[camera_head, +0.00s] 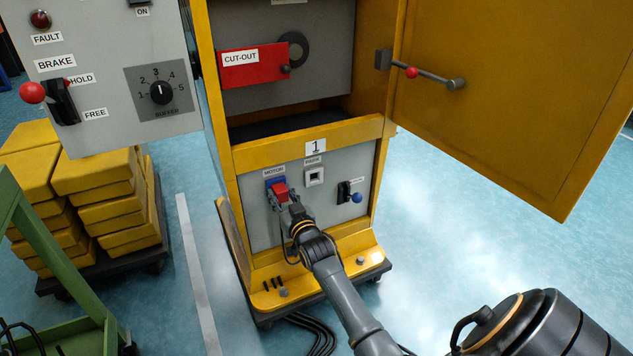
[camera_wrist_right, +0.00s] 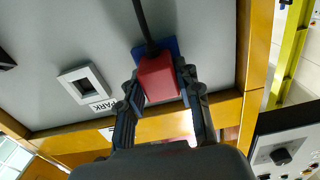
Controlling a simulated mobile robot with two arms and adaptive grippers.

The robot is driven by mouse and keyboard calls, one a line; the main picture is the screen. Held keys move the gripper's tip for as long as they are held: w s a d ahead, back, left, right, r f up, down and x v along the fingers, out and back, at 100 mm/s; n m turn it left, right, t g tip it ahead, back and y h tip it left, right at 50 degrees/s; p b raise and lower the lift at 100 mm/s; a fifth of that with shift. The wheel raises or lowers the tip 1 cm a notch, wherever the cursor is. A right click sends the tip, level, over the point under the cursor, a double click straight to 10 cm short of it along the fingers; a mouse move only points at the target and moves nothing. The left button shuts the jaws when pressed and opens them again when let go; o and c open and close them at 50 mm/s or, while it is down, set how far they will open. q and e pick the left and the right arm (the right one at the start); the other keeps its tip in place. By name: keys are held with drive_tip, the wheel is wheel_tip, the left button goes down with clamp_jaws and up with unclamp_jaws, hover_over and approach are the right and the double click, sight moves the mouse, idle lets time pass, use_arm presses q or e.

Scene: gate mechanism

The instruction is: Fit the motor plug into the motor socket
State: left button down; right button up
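The red motor plug (camera_head: 280,191) is at the blue motor socket (camera_head: 270,184), under the MOTOR label on the grey lower panel. In the right wrist view the red plug (camera_wrist_right: 158,78) covers most of the blue socket plate (camera_wrist_right: 170,45). A black cable runs from the plug. My right gripper (camera_head: 285,198) has its fingers on both sides of the plug and looks shut on it; the fingers also show in the right wrist view (camera_wrist_right: 159,88). The plug's mating face is hidden, so I cannot tell how deep it sits. My left gripper is not in view.
The PARK socket (camera_head: 314,176) and a blue-knobbed lever (camera_head: 356,197) are right of the motor socket. The yellow cabinet door (camera_head: 520,90) stands open at the right. A yellow base ledge (camera_head: 320,277) juts out below the panel. Yellow blocks (camera_head: 100,180) are stacked at the left.

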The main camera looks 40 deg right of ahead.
drive_tip(key=o, duration=0.6)
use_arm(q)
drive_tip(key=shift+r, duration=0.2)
use_arm(e)
drive_tip(key=shift+f, duration=0.1)
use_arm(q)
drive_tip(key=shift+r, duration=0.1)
